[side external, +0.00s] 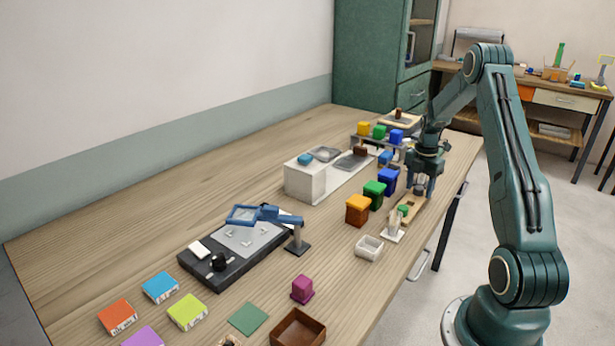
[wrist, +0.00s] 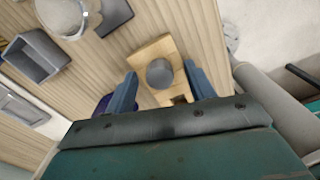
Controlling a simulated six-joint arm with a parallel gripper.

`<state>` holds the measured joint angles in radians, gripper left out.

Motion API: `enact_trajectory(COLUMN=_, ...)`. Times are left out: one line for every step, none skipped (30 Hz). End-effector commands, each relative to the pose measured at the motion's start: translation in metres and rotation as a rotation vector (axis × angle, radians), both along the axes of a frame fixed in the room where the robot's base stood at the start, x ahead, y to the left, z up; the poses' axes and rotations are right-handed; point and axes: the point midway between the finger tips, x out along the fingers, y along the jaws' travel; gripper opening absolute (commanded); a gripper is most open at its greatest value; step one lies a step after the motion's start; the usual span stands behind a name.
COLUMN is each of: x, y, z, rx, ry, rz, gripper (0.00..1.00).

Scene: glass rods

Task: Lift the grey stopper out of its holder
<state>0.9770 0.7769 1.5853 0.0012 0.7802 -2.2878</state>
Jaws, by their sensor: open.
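The grey stopper (wrist: 160,73) shows as a round grey top in the wrist view. It sits in its pale wooden holder (wrist: 152,48), which also has a dark square hole near its lower edge. My gripper (wrist: 160,69) is open, with one blue finger on each side of the stopper and a visible gap to it on both sides. The stopper is hard to make out there between the fingers.
Orange (side external: 357,209), green (side external: 374,194) and blue (side external: 388,181) blocks stand in a row just left of the holder. A white open box (side external: 369,248) and a small white stand with a green top (side external: 397,224) are in front.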

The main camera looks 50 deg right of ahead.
Motion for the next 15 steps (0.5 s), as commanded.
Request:
enact_trajectory(x=0.0, y=-0.0001, z=0.0002, rx=0.0, ry=0.0, rz=0.0, gripper=0.54)
enact_trajectory(x=0.0, y=-0.0001, z=0.0003, rx=0.0, ry=0.0, rz=0.0, gripper=0.54)
enact_trajectory(x=0.0, y=-0.0001, z=0.0003, rx=0.0, ry=0.0, rz=0.0, gripper=0.54)
enact_trajectory(x=0.0, y=-0.0001, z=0.0003, rx=0.0, ry=0.0, rz=0.0, gripper=0.54)
enact_trajectory(x=0.0, y=-0.0001, z=0.0004, rx=0.0, ry=0.0, rz=0.0, gripper=0.54)
enact_trajectory(x=0.0001, y=-0.0001, z=0.0004, rx=0.0, ry=0.0, rz=0.0, gripper=0.54)
enact_trajectory(x=0.0001, y=-0.0001, z=0.0004, rx=0.0, ry=0.0, rz=0.0, gripper=0.5)
enact_trajectory(x=0.0001, y=-0.0001, z=0.0004, rx=0.0, ry=0.0, rz=0.0, gripper=0.45)
enact_trajectory(x=0.0001, y=-0.0001, z=0.0005, rx=0.0, ry=0.0, rz=0.0, gripper=0.37)
enact_trajectory(x=0.0001, y=-0.0001, z=0.0005, rx=0.0, ry=0.0, rz=0.0, gripper=0.31)
enact_trajectory(x=0.0001, y=-0.0001, z=0.0005, rx=0.0, ry=0.0, rz=0.0, gripper=0.25)
enact_trajectory(x=0.0001, y=-0.0001, z=0.0005, rx=0.0, ry=0.0, rz=0.0, gripper=0.17)
enact_trajectory(x=0.0001, y=-0.0001, z=0.0005, rx=0.0, ry=0.0, rz=0.0, gripper=0.11)
enact_trajectory(x=0.0, y=-0.0001, z=0.0005, rx=0.0, ry=0.0, rz=0.0, gripper=0.07)
enact_trajectory(x=0.0, y=-0.0001, z=0.0005, rx=0.0, ry=0.0, rz=0.0, gripper=0.07)
